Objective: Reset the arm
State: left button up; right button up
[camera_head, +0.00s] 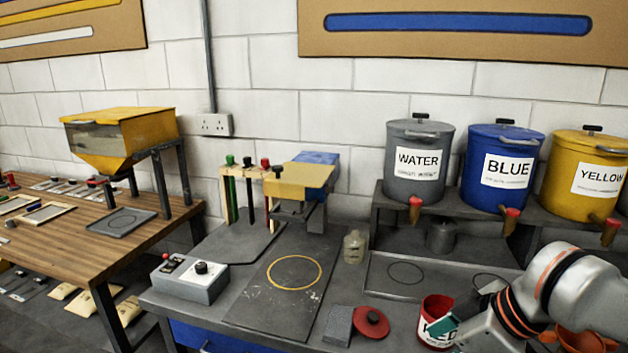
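My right arm (572,290) comes in from the lower right, grey with orange bands. My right gripper (445,335) is at the bottom of the view beside a red can (434,309) with a white label. A teal fingertip overlaps the front of the can. The other finger is not clearly seen, so I cannot tell whether the gripper is open or shut on the can. My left gripper and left arm are not in view.
Grey WATER (417,180), blue BLUE (500,184) and YELLOW (590,200) tanks stand on a raised shelf behind the arm. A red lid (370,322), a glass jar (354,247) and a control box (189,279) share the bench. The ringed plate (262,310) is clear.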

jog(key=w+a+f+n+t+y, duration=0.1)
jog(key=w+a+f+t, duration=0.2)
jog(key=a+f, duration=0.25)
jog(key=d+f+m+t+h, duration=0.2)
jog(key=d+f, duration=0.2)
jog(key=s+d+f+m+g+h, duration=0.1)
jog(key=s+d+f+h, duration=0.3)
jog(key=s+d+f, duration=0.45)
jog(key=s+d+f+m+g+h, duration=0.1)
jog(key=s+d+f+m+h, duration=0.3)
jog(key=d, duration=0.7)
jog(key=a+f+t+y, duration=0.3)
jog(key=a+f+y, duration=0.3)
jog(key=a+f, duration=0.7)
jog(key=shift+w+a+f+m+t+y, duration=0.3)
jog(key=shift+w+a+f, duration=0.05)
jog(key=shift+a, duration=0.8)
